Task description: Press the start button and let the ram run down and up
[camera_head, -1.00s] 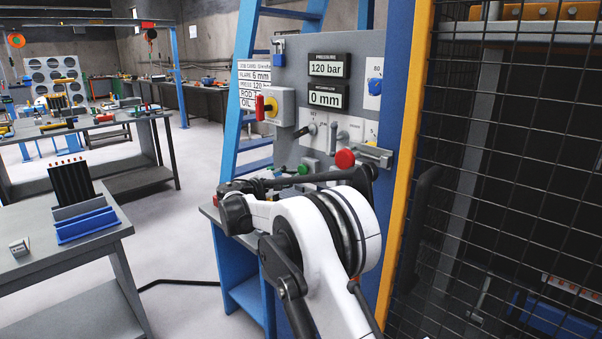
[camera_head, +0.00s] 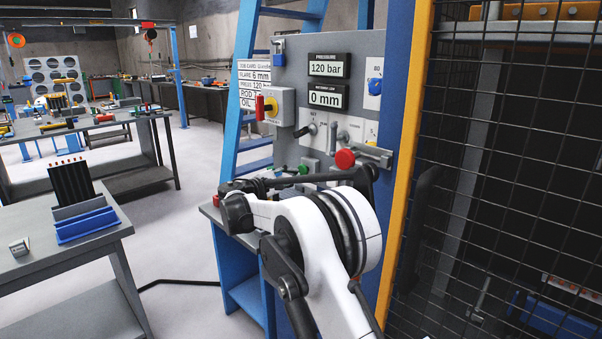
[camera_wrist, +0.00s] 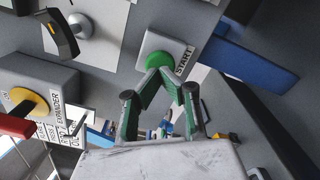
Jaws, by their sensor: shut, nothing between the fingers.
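The green start button (camera_wrist: 160,65) sits on a light plate marked START in the wrist view. My gripper (camera_wrist: 163,74) is shut and empty, its green-padded fingertips at the lower edge of the button in the picture. I cannot tell whether they touch it. In the head view the green button (camera_head: 303,169) shows small above my arm, on the grey control panel (camera_head: 293,73). The displays read 120 bar (camera_head: 328,69) and 0 mm (camera_head: 326,99). In the head view my fingertips are hard to make out behind my arm. The ram is not clearly visible.
A red mushroom button (camera_head: 345,158) stands out to the right of the green one. A yellow knob with a red handle (camera_wrist: 25,105) and a black lever (camera_wrist: 62,35) are near my gripper. A mesh guard (camera_head: 500,180) with an orange post fills the right side.

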